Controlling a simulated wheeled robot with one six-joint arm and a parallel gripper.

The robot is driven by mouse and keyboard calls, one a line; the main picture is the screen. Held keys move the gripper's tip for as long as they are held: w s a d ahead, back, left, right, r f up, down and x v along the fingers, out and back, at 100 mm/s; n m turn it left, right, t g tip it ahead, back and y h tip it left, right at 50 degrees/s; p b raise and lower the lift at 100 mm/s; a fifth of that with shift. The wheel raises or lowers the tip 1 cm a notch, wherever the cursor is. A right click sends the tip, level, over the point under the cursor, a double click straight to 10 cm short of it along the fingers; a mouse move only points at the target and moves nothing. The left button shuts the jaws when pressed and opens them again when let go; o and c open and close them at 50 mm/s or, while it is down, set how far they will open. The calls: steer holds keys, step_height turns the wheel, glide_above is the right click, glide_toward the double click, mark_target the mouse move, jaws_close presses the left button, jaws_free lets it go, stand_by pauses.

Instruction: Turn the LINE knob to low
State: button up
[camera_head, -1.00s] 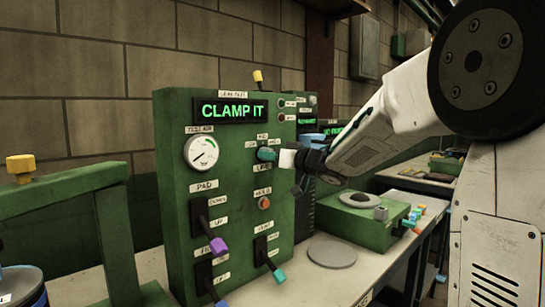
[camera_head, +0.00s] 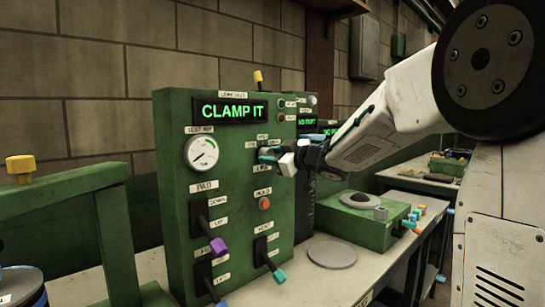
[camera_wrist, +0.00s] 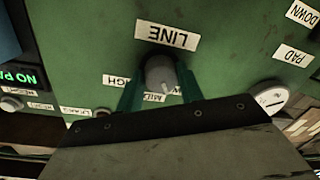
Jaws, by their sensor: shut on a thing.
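The LINE knob (camera_wrist: 160,72) is a short grey round knob on the green panel, seen upside down in the wrist view. Its LINE label (camera_wrist: 168,36) is clear. The HIGH label is partly hidden by a finger, the MID label shows between the fingers, and a LOW label cannot be made out. My gripper (camera_wrist: 160,94) has teal fingers on both sides of the knob and is shut on it. In the head view my gripper (camera_head: 268,154) reaches the panel from the right and hides the knob. The knob's exact setting is unclear.
The panel's lit display (camera_head: 232,110) reads CLAMP IT. A round gauge (camera_head: 202,152) is left of my gripper. Below are an orange button (camera_head: 265,203), a purple-tipped lever (camera_head: 217,246) and a teal-tipped lever (camera_head: 279,276). A low green box (camera_head: 358,222) stands to the right.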

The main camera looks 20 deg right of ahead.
steer(key=shift+n, duration=0.8)
steer(key=o, duration=1)
steer(key=v, duration=0.7)
steer(key=shift+s, duration=0.4)
steer(key=shift+d, duration=0.15)
